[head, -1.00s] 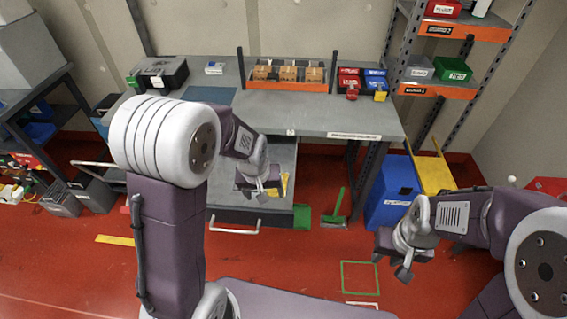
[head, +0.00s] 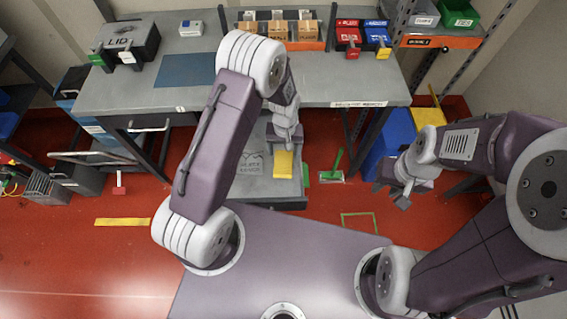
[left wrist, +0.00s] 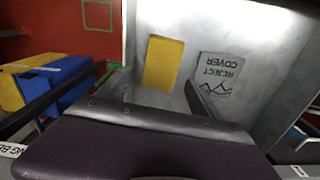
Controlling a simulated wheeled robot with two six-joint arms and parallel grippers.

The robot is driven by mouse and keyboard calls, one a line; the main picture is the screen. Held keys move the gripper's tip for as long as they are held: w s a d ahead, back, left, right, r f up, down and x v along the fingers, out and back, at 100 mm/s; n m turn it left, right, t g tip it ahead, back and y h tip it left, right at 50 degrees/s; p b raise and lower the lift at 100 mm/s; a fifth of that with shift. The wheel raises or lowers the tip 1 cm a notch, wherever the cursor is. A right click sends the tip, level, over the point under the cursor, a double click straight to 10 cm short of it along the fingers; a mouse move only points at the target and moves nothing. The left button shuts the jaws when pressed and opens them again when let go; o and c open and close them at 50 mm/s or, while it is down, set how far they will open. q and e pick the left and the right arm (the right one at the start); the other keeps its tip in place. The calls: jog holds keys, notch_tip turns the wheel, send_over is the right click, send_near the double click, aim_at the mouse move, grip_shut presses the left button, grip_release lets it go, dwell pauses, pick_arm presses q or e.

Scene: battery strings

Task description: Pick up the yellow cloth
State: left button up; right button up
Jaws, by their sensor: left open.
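The yellow cloth (head: 283,164) lies flat in a grey drawer (head: 262,203) below the workbench. It also shows in the left wrist view (left wrist: 163,63), beside a printed "REJECT COVER" marking. My left gripper (head: 286,140) is above the far end of the cloth in the head view and hides part of it. In the left wrist view my left gripper (left wrist: 158,92) has its fingers apart, with the cloth beyond them and nothing held. My right gripper (head: 392,194) is at the right, empty, fingers apart, away from the cloth.
The workbench (head: 130,95) overhangs the drawer's back. It carries a black case (head: 125,45), an orange rack (head: 310,45) and red and blue bins. A blue bin (head: 390,140) stands right of the drawer. A green brush (head: 337,162) lies on the floor between.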

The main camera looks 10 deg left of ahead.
aim_at(283, 163)
pick_arm(q)
notch_tip(283, 163, down, 3)
jog(key=shift+w+a+r+b, duration=0.1)
jog(key=shift+w+a+b, duration=0.05)
jog(key=shift+b, duration=0.45)
pick_arm(e)
notch_tip(283, 163, down, 2)
jog(key=shift+w+a+f, duration=0.1)
jog(key=shift+w+f, duration=0.05)
jog(key=shift+f, duration=0.05)
pick_arm(q)
jog(key=f+b, duration=0.4)
jog(key=f, duration=0.1)
jog(key=shift+s+a+f+b, duration=0.1)
jog(key=shift+s+f+b, duration=0.05)
jog(key=shift+s+b, duration=0.15)
jog(key=shift+w+r, duration=0.2)
jog(key=shift+s+r, duration=0.1)
jog(key=shift+s, duration=0.05)
jog(key=c, duration=1.1)
jog(key=shift+c, duration=0.2)
pick_arm(e)
notch_tip(283, 163, down, 4)
jog(key=shift+f, duration=0.1)
pick_arm(q)
notch_tip(283, 163, up, 10)
jog(key=shift+p, duration=0.4)
pick_arm(e)
jog(key=shift+r, duration=0.2)
